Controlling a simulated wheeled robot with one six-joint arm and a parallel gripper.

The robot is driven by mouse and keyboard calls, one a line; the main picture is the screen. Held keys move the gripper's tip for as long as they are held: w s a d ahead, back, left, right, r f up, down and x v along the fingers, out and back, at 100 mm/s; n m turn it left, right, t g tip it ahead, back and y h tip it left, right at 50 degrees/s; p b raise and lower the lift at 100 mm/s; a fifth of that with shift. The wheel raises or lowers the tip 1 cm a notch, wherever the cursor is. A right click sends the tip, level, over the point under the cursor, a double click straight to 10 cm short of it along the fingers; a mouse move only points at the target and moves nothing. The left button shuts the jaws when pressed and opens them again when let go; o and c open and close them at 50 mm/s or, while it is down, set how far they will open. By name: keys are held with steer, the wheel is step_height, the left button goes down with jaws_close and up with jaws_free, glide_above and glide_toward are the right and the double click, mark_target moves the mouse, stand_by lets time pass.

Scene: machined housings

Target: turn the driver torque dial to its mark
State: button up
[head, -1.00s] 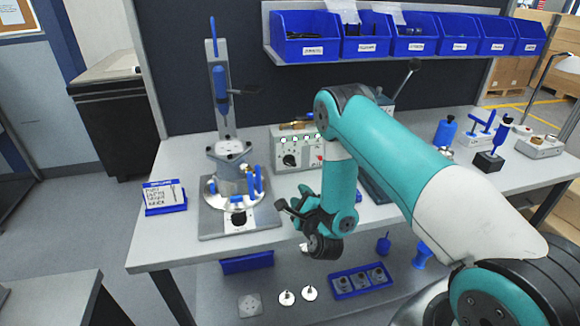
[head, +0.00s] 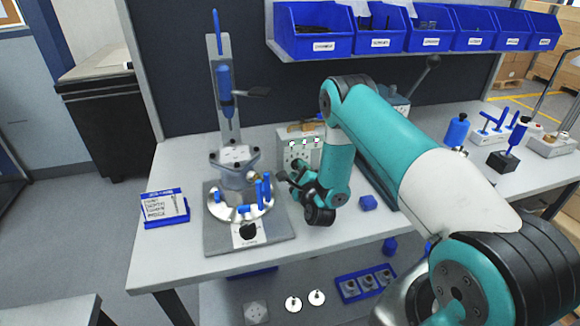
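A round black dial (head: 249,231) sits on a pale square plate at the front of the grey fixture base. A grey control box (head: 284,140) with small indicator lights stands behind my arm; its lower front is largely hidden by my wrist. I cannot tell which of these carries the torque setting, and no mark is readable. A blue driver (head: 225,85) hangs on the upright stand above the fixture. My gripper (head: 284,177) is just right of the fixture, in front of the box, pointing left. Its fingers are too small and dark to tell whether they are open.
The round fixture (head: 236,176) with blue pegs stands left of my gripper. A blue-framed label card (head: 166,208) lies at the left of the table. Blue bins (head: 313,32) hang above. The front right tabletop is fairly clear.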

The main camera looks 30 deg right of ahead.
steer(key=shift+w+d, duration=0.25)
steer(key=shift+w, duration=0.25)
jaws_close()
